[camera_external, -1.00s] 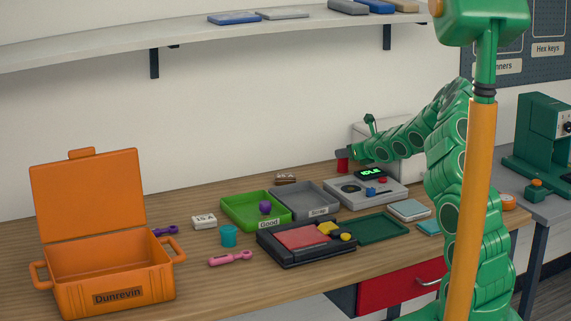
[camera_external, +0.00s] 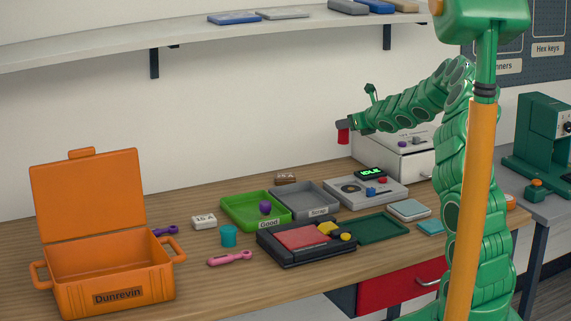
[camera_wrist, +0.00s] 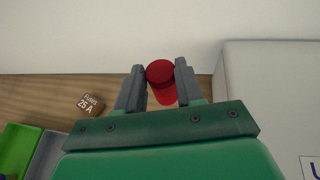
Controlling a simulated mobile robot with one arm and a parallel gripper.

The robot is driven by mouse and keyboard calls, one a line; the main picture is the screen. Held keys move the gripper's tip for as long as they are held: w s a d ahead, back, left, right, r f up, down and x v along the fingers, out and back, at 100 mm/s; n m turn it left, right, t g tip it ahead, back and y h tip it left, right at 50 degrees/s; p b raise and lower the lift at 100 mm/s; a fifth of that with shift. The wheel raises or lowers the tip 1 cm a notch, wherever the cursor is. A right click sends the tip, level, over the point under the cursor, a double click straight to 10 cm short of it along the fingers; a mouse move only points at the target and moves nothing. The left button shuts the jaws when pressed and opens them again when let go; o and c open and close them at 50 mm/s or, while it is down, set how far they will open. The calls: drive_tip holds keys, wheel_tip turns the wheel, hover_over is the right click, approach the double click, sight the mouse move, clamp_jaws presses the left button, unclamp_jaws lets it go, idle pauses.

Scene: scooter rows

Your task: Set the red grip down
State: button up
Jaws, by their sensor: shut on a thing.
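The red grip (camera_external: 343,137) is a small red cylinder held by my gripper (camera_external: 345,125) high above the back of the bench, in front of the wall. In the wrist view the red grip (camera_wrist: 161,80) sits between the two grey fingers of my gripper (camera_wrist: 159,85), its round top facing the camera. The fingers are shut on it. The grip hangs clear of the bench, with nothing touching it from below.
Below are the green Good tray (camera_external: 235,218), the grey Scrap tray (camera_external: 325,199), a grey IDLE tester (camera_external: 348,198) and a brown fuse box (camera_external: 285,179). A white cabinet (camera_external: 410,165) stands to the right. An orange case (camera_external: 110,283) is open at left.

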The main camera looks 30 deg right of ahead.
drive_tip(key=s+a+r+n+g+y, duration=0.1)
drive_tip(key=s+a+n+g+y, duration=0.2)
drive_tip(key=a, duration=0.8)
drive_tip(key=s+a+r+n+g+y, duration=0.1)
drive_tip(key=s+a+r+n+y, duration=0.3)
drive_tip(key=a, duration=0.7)
drive_tip(key=s+a+f+n+g+y, duration=0.1)
drive_tip(key=s+a+n+g+y, duration=0.1)
drive_tip(key=s+a, duration=0.65)
drive_tip(key=shift+w+a+f, duration=1.05)
drive_tip(key=shift+w+f, duration=1.15)
drive_tip(key=shift+w, duration=0.5)
drive_tip(key=shift+w+a+f, duration=1)
drive_tip(key=shift+w+f, duration=1.15)
drive_tip(key=shift+w, duration=0.6)
drive_tip(key=shift+w+a+f, duration=1.05)
drive_tip(key=shift+w+f, duration=1.15)
drive_tip(key=shift+w, duration=0.5)
drive_tip(key=shift+f, duration=0.15)
drive_tip(key=o, duration=1)
